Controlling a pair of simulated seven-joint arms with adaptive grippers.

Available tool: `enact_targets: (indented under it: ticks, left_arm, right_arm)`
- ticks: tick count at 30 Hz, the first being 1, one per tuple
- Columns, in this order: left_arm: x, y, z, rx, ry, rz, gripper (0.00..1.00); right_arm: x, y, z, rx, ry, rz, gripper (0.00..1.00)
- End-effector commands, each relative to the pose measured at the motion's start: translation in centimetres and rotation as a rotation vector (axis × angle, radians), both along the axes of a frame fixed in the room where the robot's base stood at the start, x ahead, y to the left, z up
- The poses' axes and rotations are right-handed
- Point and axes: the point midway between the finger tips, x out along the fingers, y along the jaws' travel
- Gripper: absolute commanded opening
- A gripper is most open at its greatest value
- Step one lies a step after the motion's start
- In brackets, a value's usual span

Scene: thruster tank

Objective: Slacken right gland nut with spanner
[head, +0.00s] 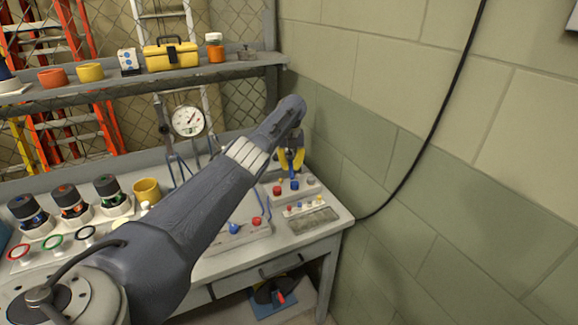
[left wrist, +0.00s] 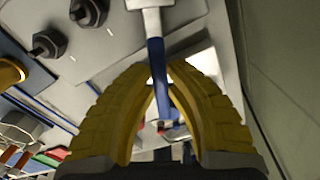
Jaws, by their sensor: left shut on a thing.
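My left gripper (head: 292,160) has yellow fingers and is over the right end of the workbench in the head view. In the left wrist view the gripper (left wrist: 160,85) is shut on a blue-handled tool, seemingly the spanner (left wrist: 156,55). Its blue shaft runs between the fingertips, and its pale metal head (left wrist: 155,4) is cut off at the top edge. Two dark hex-headed parts (left wrist: 48,44) (left wrist: 88,12) are at the upper left of that view, apart from the fingers. I cannot tell whether either is the right gland nut. My right gripper is not in view.
The workbench (head: 328,222) carries panels with red and blue knobs. Several black-topped fittings (head: 72,200) and a yellow mug (head: 147,190) are at left. A gauge (head: 188,121) stands behind. A shelf (head: 130,90) runs above. A block wall (head: 430,200) closes the right side.

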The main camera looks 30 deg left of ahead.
Motion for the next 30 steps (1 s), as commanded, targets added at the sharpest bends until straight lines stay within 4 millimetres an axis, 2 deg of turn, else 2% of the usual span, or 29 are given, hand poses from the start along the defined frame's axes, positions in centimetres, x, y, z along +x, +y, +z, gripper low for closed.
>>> enact_targets:
  ticks: [30]
  left_arm:
    - [0.83,-0.94,0.03,0.000,-0.001,0.127,0.00]
  right_arm:
    - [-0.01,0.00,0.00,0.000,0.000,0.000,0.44]
